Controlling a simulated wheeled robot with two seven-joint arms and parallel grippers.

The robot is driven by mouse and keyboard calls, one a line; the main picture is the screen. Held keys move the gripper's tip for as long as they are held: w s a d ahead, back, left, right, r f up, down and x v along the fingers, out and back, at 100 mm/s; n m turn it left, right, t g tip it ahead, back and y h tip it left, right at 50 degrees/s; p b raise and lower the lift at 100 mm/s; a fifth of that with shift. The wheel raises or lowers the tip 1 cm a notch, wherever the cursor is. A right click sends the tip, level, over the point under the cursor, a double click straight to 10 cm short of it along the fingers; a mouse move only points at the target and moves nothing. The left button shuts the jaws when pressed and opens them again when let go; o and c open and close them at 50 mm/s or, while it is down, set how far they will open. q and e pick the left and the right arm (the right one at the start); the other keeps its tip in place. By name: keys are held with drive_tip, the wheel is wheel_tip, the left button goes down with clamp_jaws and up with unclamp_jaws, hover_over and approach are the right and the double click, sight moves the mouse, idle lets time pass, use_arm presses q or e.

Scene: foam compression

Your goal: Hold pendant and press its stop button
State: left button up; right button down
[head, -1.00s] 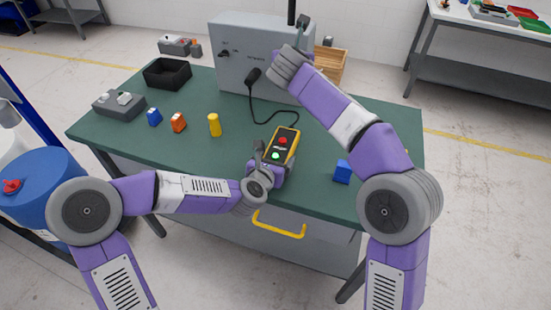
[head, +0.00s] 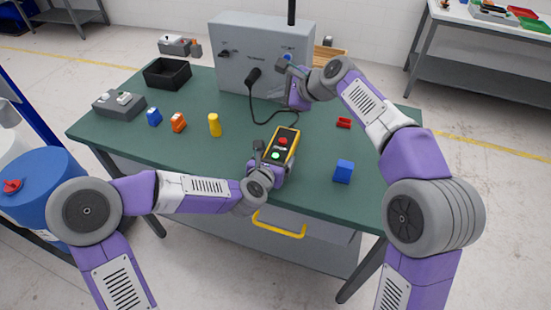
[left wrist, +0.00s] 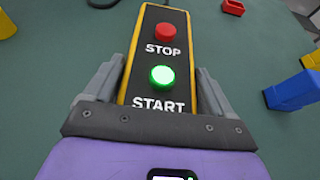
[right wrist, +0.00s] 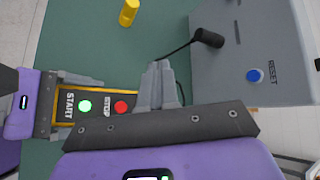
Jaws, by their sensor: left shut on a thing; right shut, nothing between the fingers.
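The pendant is a yellow-edged black box (head: 293,140) with a red STOP button (head: 283,141) and a lit green START button (head: 276,155). My left gripper (head: 268,165) is shut around its lower end; in the left wrist view its fingers flank the pendant (left wrist: 125,70), with STOP (left wrist: 165,32) and START (left wrist: 162,77) uncovered. My right gripper (head: 285,66) is up beside the grey cabinet's front, shut and empty. In the right wrist view its closed fingers (right wrist: 160,75) appear just right of the pendant's STOP end (right wrist: 121,107), apparently well above it.
The grey cabinet (head: 235,65) stands at the table's back, with a blue RESET button (right wrist: 255,75) and a plugged black cable (head: 257,112). A black bin (head: 168,74) is back left.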

sight(285, 142)
drive_tip(key=shift+n+g+h, duration=0.3)
drive_tip(key=shift+g+h, duration=0.3)
drive_tip(key=shift+g, duration=0.2)
drive_tip(key=shift+s+d+f, duration=0.35)
drive_tip(key=shift+d+f, duration=0.05)
drive_tip(key=shift+f, duration=1.5)
drive_tip(key=shift+s+d+f, duration=0.3)
drive_tip(key=shift+d+f, duration=0.05)
drive_tip(key=shift+f, duration=1.6)
drive_tip(key=shift+s+d+f, duration=0.35)
drive_tip(key=shift+d+f, duration=0.05)
drive_tip(key=shift+f, duration=1.95)
drive_tip(key=shift+r, duration=0.55)
